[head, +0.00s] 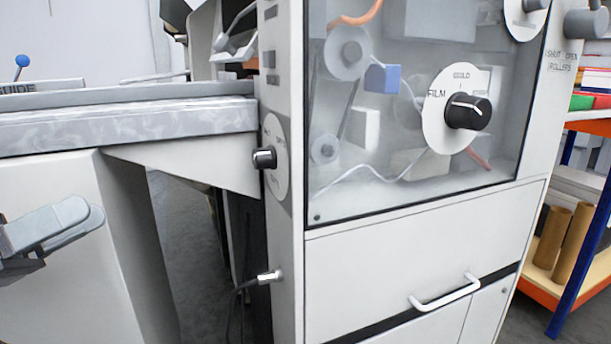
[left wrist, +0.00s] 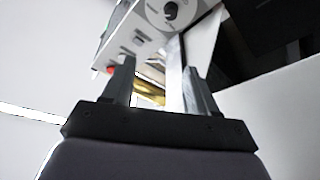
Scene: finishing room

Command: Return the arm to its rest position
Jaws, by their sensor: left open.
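My left gripper (head: 78,222) shows at the left edge of the head view, in front of the pale side panel below the grey table. In the left wrist view the two fingers of this gripper (left wrist: 160,75) stand apart with nothing held between them. Beyond the fingers a white panel with a round dial and black knob (left wrist: 172,12) shows, along with a narrow yellowish strip. The gripper appears clear of the machine. My right gripper is in neither view.
A white machine (head: 400,250) with a clear window, a film knob (head: 467,111) and a drawer handle (head: 446,292) fills the middle. A grey table (head: 120,125) juts out at its left, with a dark gap beneath. A shelf (head: 550,277) with cardboard tubes stands at right.

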